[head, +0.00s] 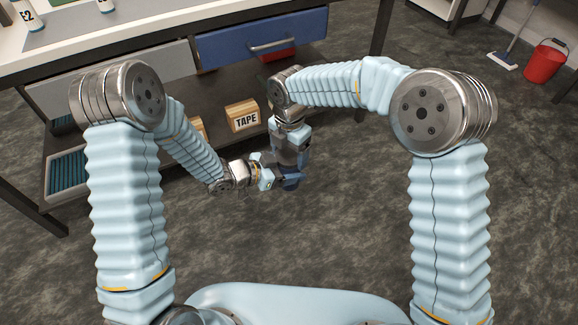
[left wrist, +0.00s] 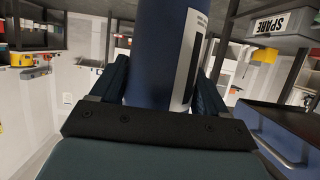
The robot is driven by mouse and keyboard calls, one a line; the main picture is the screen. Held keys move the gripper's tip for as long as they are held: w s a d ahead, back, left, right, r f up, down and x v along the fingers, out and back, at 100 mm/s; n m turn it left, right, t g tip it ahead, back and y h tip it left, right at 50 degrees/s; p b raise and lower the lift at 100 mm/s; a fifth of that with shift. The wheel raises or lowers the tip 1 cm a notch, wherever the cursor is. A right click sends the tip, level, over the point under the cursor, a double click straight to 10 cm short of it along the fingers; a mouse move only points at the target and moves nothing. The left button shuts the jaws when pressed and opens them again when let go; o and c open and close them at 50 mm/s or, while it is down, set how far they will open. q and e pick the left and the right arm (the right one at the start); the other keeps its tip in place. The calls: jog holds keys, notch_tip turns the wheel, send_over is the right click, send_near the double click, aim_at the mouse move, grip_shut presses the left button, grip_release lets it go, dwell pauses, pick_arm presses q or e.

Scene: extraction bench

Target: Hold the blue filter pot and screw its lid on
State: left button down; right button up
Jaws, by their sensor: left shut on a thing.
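The blue filter pot (head: 291,184) is small in the head view, held in the air between my two grippers. In the left wrist view the dark blue pot (left wrist: 160,50) carries a white label with black print and stands between both fingers. My left gripper (head: 274,174) is shut on its side; its fingers also show in the left wrist view (left wrist: 152,88). My right gripper (head: 291,158) points down just above the pot. I cannot make out the lid, and the right fingertips are too small and dark to tell open or shut.
A bench with a blue drawer (head: 262,40) stands ahead. Its lower shelf holds a box marked TAPE (head: 243,116) and a crate of blue items (head: 68,173) at left. A red bucket (head: 545,62) stands far right. The floor between my arms is clear.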

jog(key=c, duration=0.6)
jog(key=shift+o, duration=0.2)
jog(key=m, duration=0.9)
jog(key=shift+m, duration=0.4)
jog(key=o, duration=1.1)
jog(key=shift+r, duration=0.1)
jog(key=shift+r, duration=2.2)
